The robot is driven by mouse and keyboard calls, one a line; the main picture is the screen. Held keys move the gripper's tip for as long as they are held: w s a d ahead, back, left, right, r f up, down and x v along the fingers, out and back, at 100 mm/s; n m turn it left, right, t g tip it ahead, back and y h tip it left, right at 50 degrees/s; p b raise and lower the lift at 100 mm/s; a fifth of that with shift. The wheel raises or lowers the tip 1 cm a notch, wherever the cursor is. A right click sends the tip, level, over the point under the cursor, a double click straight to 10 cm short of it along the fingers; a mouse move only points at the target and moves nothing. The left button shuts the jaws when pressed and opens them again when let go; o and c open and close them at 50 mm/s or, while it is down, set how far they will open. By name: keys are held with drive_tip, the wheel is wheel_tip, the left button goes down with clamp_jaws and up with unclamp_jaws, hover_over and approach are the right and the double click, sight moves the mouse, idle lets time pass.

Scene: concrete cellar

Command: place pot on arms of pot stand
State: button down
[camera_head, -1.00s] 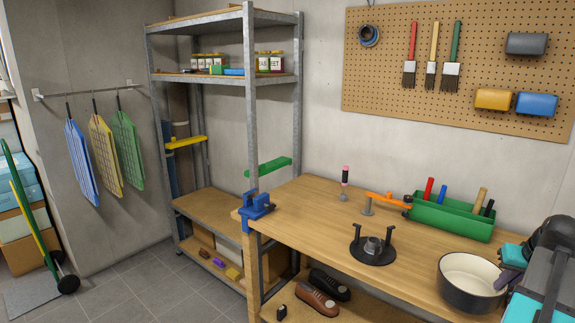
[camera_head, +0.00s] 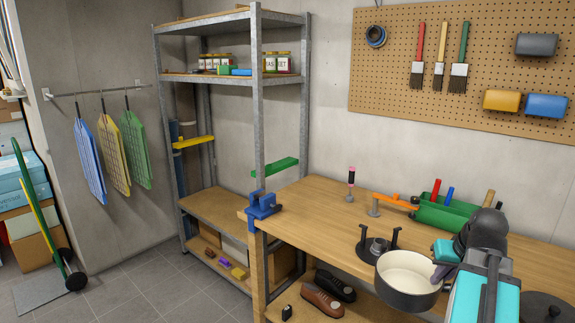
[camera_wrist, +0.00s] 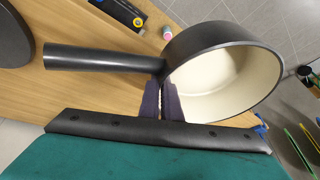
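A dark grey pot with a cream inside (camera_head: 408,270) is upright in the head view, just in front and right of the pot stand. The black pot stand (camera_head: 368,246) has upright arms on a round base on the workbench; the pot hides its front right part. My gripper (camera_head: 438,272) is at the pot's right side, shut on its wall. In the wrist view, the purple fingers (camera_wrist: 162,98) pinch the rim of the pot (camera_wrist: 225,75) close to where its long handle (camera_wrist: 95,58) joins. The stand is not visible in the wrist view.
A green tool tray (camera_head: 440,215), an orange clamp (camera_head: 390,199) and a pink-topped tool (camera_head: 350,183) stand behind the stand. A blue vise (camera_head: 262,205) is on the left corner. A dark round lid-like disc (camera_head: 535,303) is at right. The bench (camera_head: 318,213) left of the stand is clear.

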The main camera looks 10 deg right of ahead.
drive_tip(key=w+a+n, duration=0.1)
drive_tip(key=w+a, duration=0.6)
drive_tip(key=a, duration=0.6)
drive_tip(key=w+a+n+y, duration=0.1)
drive_tip(key=w+a+n, duration=0.1)
drive_tip(key=w+a, duration=0.5)
drive_tip(key=w+a+r+n+y, duration=0.1)
drive_tip(key=w+a, duration=0.5)
drive_tip(key=a, duration=1.3)
drive_tip(key=shift+w+n, duration=0.4)
drive_tip(key=shift+n, duration=0.2)
drive_tip(key=shift+s+a, duration=0.1)
drive_tip(key=s+f, duration=0.5)
drive_tip(key=f, duration=0.1)
drive_tip(key=shift+f, duration=0.2)
drive_tip(key=shift+s, duration=0.15)
